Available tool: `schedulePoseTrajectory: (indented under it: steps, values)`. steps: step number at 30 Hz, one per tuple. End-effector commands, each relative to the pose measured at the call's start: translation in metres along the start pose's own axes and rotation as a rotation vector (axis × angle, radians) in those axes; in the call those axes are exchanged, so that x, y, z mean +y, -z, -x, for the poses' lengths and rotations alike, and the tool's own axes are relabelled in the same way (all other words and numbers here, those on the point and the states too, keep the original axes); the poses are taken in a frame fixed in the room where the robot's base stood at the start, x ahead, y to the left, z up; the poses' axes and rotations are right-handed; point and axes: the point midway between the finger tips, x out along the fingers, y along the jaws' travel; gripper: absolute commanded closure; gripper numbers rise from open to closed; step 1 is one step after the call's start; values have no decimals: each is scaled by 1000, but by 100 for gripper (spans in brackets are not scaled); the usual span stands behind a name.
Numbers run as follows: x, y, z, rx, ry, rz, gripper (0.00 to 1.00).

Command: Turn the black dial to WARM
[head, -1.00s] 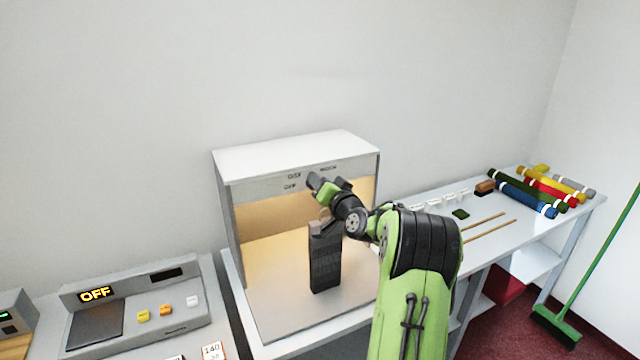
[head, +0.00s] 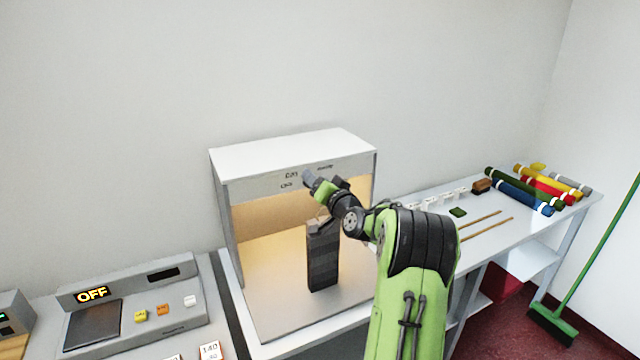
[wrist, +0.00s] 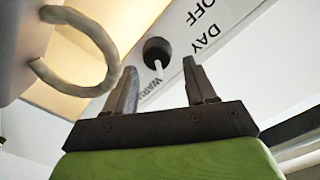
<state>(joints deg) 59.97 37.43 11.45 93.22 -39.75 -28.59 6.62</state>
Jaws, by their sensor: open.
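The black dial (wrist: 157,51) is on the pale front panel of the light booth (head: 262,187). In the wrist view its white pointer line runs down toward the WARM label (wrist: 151,91). The DAY label (wrist: 201,40) and OFF label (wrist: 205,12) are to its right. My gripper (wrist: 160,83) is open and empty, its two dark fingers apart, with the dial showing beyond and between their tips. In the head view my gripper (head: 309,181) is at the panel and hides the dial. No contact with the dial is visible.
A dark upright block (head: 323,262) with a pale ring stands inside the booth, below my gripper; the ring shows close in the wrist view (wrist: 110,47). A grey console (head: 180,305) reading OFF is at left. Rods and coloured rolls (head: 520,195) lie on the right counter.

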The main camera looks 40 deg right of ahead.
Motion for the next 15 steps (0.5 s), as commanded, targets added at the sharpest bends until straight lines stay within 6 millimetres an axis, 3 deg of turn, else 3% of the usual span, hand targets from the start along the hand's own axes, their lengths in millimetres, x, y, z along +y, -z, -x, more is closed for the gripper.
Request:
schedulePoseTrajectory:
  steps: [5,15]
  values:
    - [2,0,23,2,-3,2,44]
    - [4,-2,119,3,-6,-1,44]
